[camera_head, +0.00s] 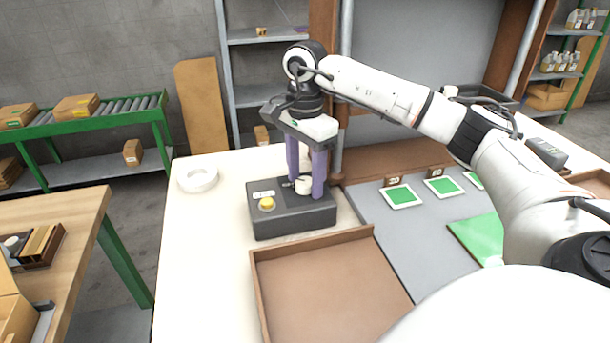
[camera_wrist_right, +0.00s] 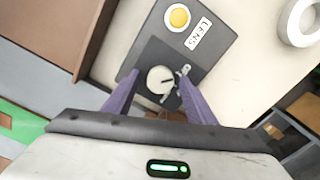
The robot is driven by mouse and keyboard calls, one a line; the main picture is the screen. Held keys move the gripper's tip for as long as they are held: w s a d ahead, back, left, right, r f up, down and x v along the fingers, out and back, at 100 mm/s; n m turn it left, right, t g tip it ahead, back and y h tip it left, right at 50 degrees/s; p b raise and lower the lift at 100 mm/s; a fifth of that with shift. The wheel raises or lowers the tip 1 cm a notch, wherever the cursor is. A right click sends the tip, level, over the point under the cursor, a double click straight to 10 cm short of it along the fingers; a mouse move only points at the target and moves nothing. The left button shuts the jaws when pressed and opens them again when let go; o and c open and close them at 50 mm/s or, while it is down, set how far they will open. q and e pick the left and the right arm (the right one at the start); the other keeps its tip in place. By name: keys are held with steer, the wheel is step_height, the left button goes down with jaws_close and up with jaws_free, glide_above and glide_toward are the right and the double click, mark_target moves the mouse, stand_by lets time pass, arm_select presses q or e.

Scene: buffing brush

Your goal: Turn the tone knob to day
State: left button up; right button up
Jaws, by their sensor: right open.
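The tone knob (camera_head: 303,185) is a round white knob on top of a dark grey box (camera_head: 290,222). In the right wrist view the knob (camera_wrist_right: 160,79) shows a dark pointer line, with a small metal piece beside it. The box also carries a yellow button (camera_head: 267,204) and a label reading LENS (camera_wrist_right: 198,33). My right gripper (camera_head: 305,190) points down over the box, its two purple fingers apart on either side of the knob. I cannot tell whether they touch it. No day marking is legible. My left gripper is not in view.
A brown tray (camera_head: 257,290) lies in front of the box. A white ring (camera_head: 198,178) lies on the table to the left. Green-and-white cards (camera_head: 401,196) lie on a grey mat to the right. The table left of the box is mostly clear.

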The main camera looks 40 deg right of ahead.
steer(key=c, duration=1.1)
steer(key=shift+o, duration=0.3)
steer(key=shift+m, duration=0.3)
steer(key=m+p, duration=0.2)
steer(key=shift+r+m, duration=0.15)
steer(key=shift+m, duration=0.25)
steer(key=m+p, duration=0.1)
steer(key=m, duration=0.2)
steer(key=shift+m+p, duration=0.55)
steer(key=shift+m, duration=1.05)
